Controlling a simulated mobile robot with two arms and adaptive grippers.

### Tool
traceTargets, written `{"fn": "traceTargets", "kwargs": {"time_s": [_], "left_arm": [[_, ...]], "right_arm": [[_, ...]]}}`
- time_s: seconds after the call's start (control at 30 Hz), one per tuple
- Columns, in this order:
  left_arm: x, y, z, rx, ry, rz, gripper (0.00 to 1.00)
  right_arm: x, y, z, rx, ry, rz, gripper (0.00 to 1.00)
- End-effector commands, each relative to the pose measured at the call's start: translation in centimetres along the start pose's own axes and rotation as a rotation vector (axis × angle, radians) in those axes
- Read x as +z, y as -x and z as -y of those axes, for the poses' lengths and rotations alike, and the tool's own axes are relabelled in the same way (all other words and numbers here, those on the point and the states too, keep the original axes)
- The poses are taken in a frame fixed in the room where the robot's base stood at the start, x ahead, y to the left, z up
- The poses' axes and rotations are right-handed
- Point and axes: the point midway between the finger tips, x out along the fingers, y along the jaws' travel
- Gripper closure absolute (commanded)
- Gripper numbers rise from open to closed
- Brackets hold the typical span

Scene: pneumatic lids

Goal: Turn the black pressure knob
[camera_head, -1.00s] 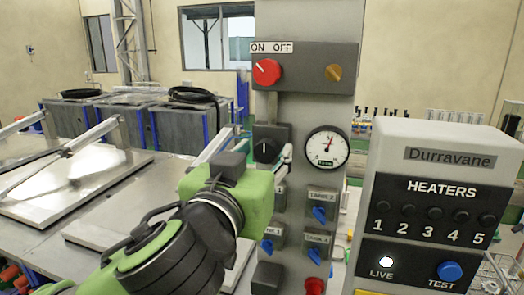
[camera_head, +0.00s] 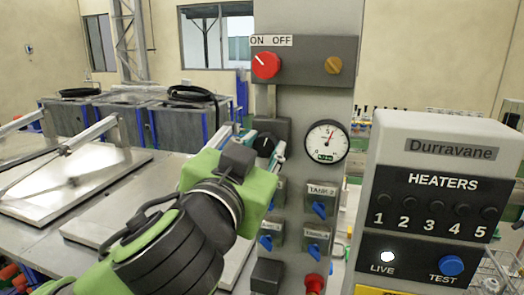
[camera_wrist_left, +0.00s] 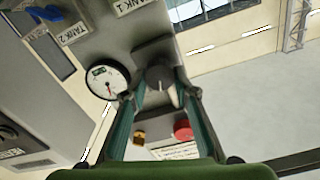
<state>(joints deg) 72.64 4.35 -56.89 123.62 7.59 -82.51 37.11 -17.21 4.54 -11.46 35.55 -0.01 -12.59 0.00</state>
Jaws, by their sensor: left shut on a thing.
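The black pressure knob (camera_head: 264,144) sits on a grey box on the control column, left of a round white gauge (camera_head: 326,143). My left gripper (camera_head: 262,149) comes from the lower left with one finger on each side of the knob, and is shut on it. In the left wrist view the knob (camera_wrist_left: 159,79) shows between the two teal fingers. The gauge needle points up and to the right in the head view. My green wrist hides the column left of and below the knob. My right gripper is not in view.
Above are a red ON/OFF switch (camera_head: 266,65) and a small orange knob (camera_head: 334,65). Several blue tank valves (camera_head: 319,209) lie below, near my wrist. A heater panel (camera_head: 435,200) stands close on the right. Metal lids (camera_head: 75,185) lie at left.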

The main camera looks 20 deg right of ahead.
Motion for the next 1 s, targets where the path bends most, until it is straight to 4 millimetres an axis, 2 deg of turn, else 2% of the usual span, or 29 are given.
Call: {"fn": "traceTargets", "kwargs": {"time_s": [0.4,0.93,0.97,1.0], "left_arm": [[0.02,-0.01,-0.06,-0.001,-0.200,0.000,0.95],[-0.02,0.00,-0.07,0.000,-0.230,0.000,0.95],[-0.02,0.00,-0.07,0.000,-0.230,0.000,0.68],[-0.03,0.00,-0.07,0.000,-0.230,0.000,0.58]], "right_arm": [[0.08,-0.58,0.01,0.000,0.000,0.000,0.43],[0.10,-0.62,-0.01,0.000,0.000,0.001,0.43],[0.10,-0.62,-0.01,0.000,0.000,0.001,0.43],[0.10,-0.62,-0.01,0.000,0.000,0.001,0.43]]}}
